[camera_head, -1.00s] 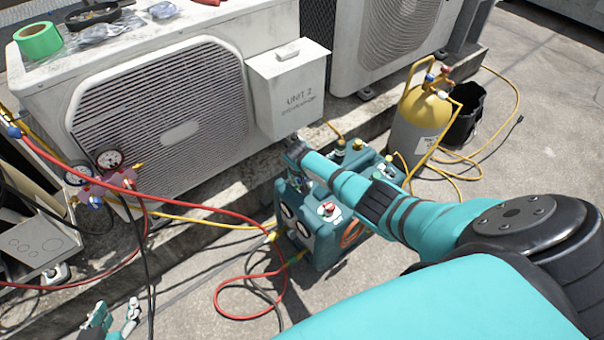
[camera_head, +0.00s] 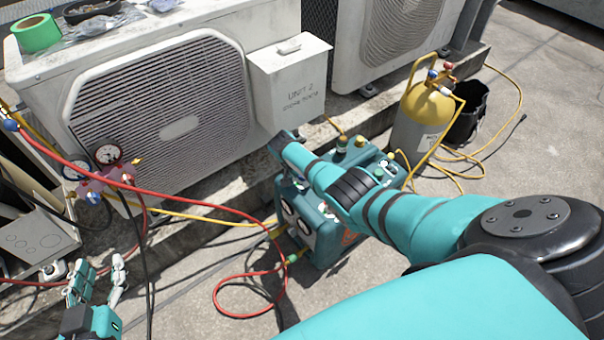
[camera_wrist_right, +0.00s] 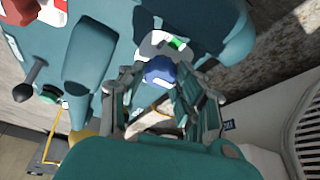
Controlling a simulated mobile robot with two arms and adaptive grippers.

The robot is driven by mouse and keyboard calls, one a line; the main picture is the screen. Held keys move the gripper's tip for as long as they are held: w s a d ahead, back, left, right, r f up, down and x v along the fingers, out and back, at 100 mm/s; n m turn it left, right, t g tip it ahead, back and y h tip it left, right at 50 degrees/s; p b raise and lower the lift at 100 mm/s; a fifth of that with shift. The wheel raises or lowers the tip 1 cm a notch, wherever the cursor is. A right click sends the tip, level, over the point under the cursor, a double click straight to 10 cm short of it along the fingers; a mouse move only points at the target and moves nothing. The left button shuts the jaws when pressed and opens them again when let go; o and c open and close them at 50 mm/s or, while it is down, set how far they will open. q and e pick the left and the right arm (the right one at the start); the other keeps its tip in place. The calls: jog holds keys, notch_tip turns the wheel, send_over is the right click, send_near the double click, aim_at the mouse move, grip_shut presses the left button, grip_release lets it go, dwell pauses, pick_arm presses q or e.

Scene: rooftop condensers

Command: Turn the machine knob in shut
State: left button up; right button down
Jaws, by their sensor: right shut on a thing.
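The teal machine (camera_head: 327,243) stands on the rooftop floor in front of the condenser, partly hidden behind my right arm. Its blue knob (camera_wrist_right: 159,70) shows in the right wrist view, on a white plate with a green mark (camera_wrist_right: 178,44). My right gripper (camera_wrist_right: 162,84) is shut on this knob, one finger on either side. In the head view the right gripper and the knob are hidden behind my forearm and wrist. My left gripper (camera_head: 98,281) is at the lower left, with its fingers apart and empty, away from the machine.
A white condenser (camera_head: 215,110) with a grey box (camera_head: 290,88) stands close behind the machine. A yellow-topped cylinder (camera_head: 425,115) stands to its right. Red and yellow hoses run from the gauges (camera_head: 108,155) to the machine.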

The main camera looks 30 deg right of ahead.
dwell(0.3)
jog(key=c, duration=0.9)
grip_release()
jog(key=shift+c, duration=0.2)
jog(key=shift+a+r, duration=0.2)
jog(key=shift+r, duration=0.25)
jog(key=v, duration=1.1)
